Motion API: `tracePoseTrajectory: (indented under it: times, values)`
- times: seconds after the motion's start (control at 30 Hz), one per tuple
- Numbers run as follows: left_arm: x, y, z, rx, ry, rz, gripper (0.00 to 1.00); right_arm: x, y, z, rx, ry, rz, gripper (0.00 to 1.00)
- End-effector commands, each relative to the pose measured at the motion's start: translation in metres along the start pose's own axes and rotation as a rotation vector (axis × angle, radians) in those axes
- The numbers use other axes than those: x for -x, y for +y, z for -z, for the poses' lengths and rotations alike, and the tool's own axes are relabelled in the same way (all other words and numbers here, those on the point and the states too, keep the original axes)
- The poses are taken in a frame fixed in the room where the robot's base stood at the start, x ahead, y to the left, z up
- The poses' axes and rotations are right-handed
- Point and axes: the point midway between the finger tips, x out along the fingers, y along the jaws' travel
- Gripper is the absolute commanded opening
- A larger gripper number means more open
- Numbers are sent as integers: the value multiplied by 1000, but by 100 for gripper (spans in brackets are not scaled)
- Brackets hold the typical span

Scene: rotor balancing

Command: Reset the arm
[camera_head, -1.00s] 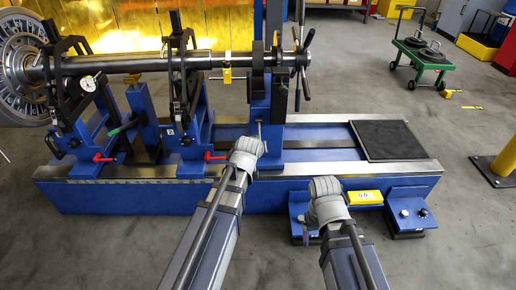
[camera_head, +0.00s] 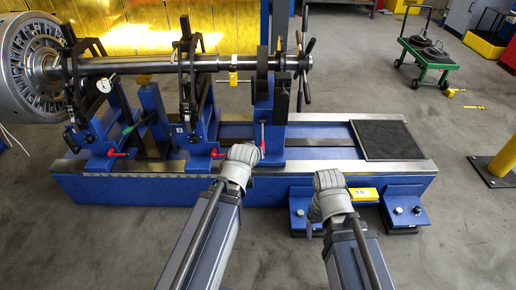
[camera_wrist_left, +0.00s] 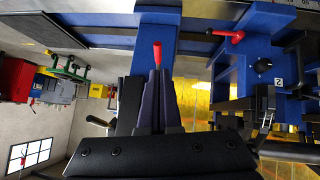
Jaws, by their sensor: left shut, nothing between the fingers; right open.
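My left gripper (camera_wrist_left: 156,90) is shut and empty in the left wrist view. A small red-tipped lever (camera_wrist_left: 157,52) shows just beyond its fingertips; I cannot tell whether they touch. In the head view my left gripper (camera_head: 243,155) is at the front edge of the blue balancing machine (camera_head: 130,190), beside the support post, with its fingers mostly hidden by the wrist. My right gripper (camera_head: 327,190) is open over the machine's front edge, near a yellow-topped box (camera_head: 363,195). Its fingers are largely hidden. The long shaft (camera_head: 150,65) lies across the supports.
A bladed rotor (camera_head: 35,65) is at the shaft's left end. Red-handled levers (camera_head: 217,154) stick out along the front. A dark mat (camera_head: 387,139) covers the bed's right end. A green cart (camera_head: 427,55) and a yellow post (camera_head: 505,160) stand right. Floor in front is clear.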

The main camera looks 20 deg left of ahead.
Motion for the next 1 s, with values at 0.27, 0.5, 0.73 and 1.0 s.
tracePoseTrajectory:
  times: [0.27,0.5,0.73,1.0]
  values:
    - [1,1,3,-1,0,-1,0,3,0,0,-1,0,-1,79]
    - [1,1,3,-1,0,-1,0,3,0,0,-1,0,-1,79]
    - [4,16,-24,-73,-99,3,0,3,0,0,-1,0,-1,79]
    - [45,57,-141,-425,-545,27,0,3,0,0,-1,0,-1,79]
